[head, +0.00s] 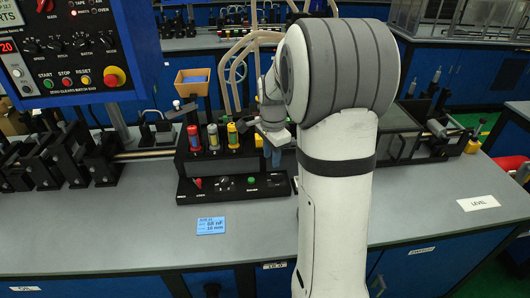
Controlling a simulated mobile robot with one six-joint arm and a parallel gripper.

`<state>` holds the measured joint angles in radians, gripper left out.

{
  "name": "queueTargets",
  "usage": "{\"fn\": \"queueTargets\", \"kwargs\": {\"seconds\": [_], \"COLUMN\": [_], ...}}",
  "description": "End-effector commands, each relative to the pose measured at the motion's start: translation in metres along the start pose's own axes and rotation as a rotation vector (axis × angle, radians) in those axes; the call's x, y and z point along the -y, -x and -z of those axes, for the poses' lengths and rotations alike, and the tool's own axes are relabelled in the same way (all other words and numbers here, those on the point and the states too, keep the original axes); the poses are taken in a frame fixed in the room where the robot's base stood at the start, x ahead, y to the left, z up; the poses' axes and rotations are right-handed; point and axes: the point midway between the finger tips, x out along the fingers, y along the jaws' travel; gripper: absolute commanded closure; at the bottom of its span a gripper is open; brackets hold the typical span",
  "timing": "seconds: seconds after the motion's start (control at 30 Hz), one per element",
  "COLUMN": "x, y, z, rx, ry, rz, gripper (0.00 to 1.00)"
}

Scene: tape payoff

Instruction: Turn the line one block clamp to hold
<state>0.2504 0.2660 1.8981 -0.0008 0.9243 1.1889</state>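A black block (216,163) stands on the bench left of my arm. It carries upright coloured cylinders: red (193,138), grey-yellow (213,138) and yellow (233,135). A dark lever (180,110) sticks out at its upper left, and another dark part lies at its right end by my gripper. I cannot tell which part is the line one clamp or how it is set. My gripper (268,150) is small in view at the block's right end, partly behind my arm. Its fingers are not clear, and I cannot tell if it touches the block.
A black control box (233,187) with knobs stands in front of the block. A blue control panel (70,45) hangs at the upper left. Black fixtures (85,160) line the left bench. A blue note (211,225) lies in front; the front bench is mostly clear.

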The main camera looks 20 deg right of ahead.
Motion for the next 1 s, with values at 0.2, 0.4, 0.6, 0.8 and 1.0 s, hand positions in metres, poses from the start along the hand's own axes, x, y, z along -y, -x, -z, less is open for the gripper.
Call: {"fn": "queueTargets", "kwargs": {"seconds": [0.2, 0.4, 0.6, 0.8, 1.0], "x": [0.029, 0.035, 0.032, 0.031, 0.031], "y": [-0.035, -0.052, -0.080, -0.110, -0.124], "z": [0.044, 0.056, 0.055, 0.055, 0.055], "rx": [0.010, 0.011, 0.011, 0.011, 0.010], "ry": [-0.315, -0.410, -0.411, -0.411, -0.410], "rz": [-0.043, -0.054, -0.058, -0.055, -0.053], "gripper": [0.67, 0.67, 0.67, 0.67, 0.67]}}
